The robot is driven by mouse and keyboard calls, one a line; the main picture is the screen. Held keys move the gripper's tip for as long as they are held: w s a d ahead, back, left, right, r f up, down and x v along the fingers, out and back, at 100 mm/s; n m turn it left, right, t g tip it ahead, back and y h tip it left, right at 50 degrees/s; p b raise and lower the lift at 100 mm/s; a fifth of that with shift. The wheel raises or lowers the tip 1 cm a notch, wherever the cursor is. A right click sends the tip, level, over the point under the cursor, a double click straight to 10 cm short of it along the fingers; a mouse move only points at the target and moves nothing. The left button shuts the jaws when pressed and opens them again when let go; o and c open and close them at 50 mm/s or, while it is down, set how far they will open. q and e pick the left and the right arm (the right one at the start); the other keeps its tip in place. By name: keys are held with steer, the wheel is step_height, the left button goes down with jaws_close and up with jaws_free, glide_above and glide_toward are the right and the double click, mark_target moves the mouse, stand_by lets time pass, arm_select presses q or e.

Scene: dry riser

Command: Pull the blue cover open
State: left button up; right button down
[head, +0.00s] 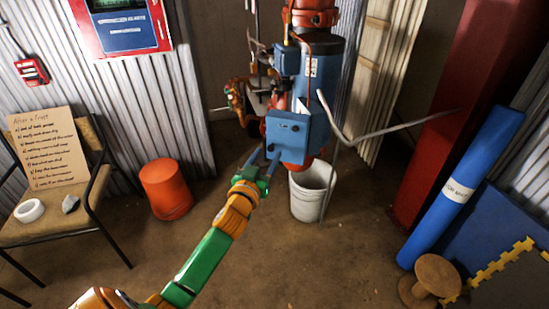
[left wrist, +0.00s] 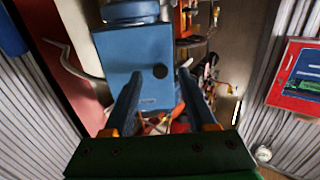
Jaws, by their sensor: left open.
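The blue cover (head: 286,135) is a flat, roughly square plate on the front of the blue and red riser pipe. It fills the upper middle of the left wrist view (left wrist: 130,62), with a dark round spot near one edge. My left gripper (head: 265,157) is open, its two fingers reaching toward the cover's lower left side. In the left wrist view its fingers (left wrist: 159,85) are apart, one overlapping the cover and the other beside its edge. I cannot tell whether they touch it. What lies behind the cover is hidden. My right gripper is not in view.
A white bucket (head: 312,194) stands under the riser. An orange bucket (head: 166,190) is left of it. A chair (head: 50,226) with a handwritten sign stands far left. A thin grey bent bar (head: 395,127) sticks out right of the riser. A blue roll (head: 462,187) leans at right.

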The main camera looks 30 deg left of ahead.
arm_select(q)
steer(key=shift+x, duration=0.85)
steer(key=shift+w+a, duration=0.15)
steer(key=shift+w, duration=0.2)
steer(key=shift+r, duration=0.1)
jaws_close()
stand_by(0.4)
